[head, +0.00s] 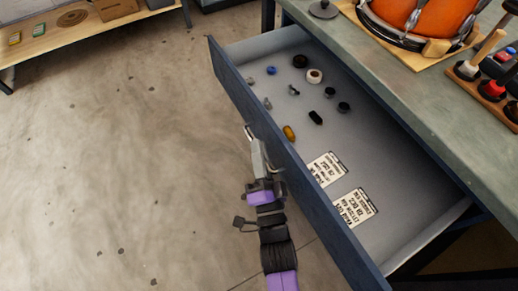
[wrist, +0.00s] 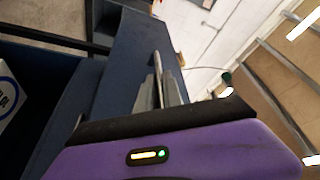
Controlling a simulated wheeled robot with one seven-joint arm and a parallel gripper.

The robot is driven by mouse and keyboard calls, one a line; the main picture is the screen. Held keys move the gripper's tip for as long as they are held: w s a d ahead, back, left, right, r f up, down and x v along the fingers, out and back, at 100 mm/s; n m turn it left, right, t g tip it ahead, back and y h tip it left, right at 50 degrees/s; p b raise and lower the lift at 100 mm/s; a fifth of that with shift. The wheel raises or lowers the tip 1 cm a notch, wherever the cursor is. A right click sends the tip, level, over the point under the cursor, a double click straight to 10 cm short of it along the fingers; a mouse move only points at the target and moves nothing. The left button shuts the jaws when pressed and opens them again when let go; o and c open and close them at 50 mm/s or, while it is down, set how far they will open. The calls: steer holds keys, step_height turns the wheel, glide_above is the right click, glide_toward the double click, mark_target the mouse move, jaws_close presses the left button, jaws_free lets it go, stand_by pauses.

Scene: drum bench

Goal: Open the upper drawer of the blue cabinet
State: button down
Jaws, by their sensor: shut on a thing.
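The upper drawer (head: 215,62) of the blue cabinet is pulled well out from under the bench top in the head view. Its grey inside holds several small parts and two printed labels. My gripper (head: 251,140) is at the outer side of the drawer's blue front, near the middle of its length, and is shut on the drawer handle. The handle is mostly hidden by my fingers. In the wrist view the fingers (wrist: 160,80) reach to the blue drawer front (wrist: 130,65); the grip itself is hard to make out there.
The bench top (head: 410,85) carries an orange drum (head: 415,15) on a wooden board and a rack (head: 490,85) of tools at the right. A low wooden shelf (head: 70,42) stands at the top left. The concrete floor (head: 110,160) left of the drawer is clear.

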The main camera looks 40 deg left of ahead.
steer(key=shift+d+f, duration=0.1)
steer(key=c, duration=1.8)
jaws_free()
steer(key=shift+o, duration=0.2)
steer(key=v, duration=0.7)
steer(key=shift+s+d+p, duration=0.2)
steer(key=shift+d+p, duration=0.05)
steer(key=shift+p, duration=0.1)
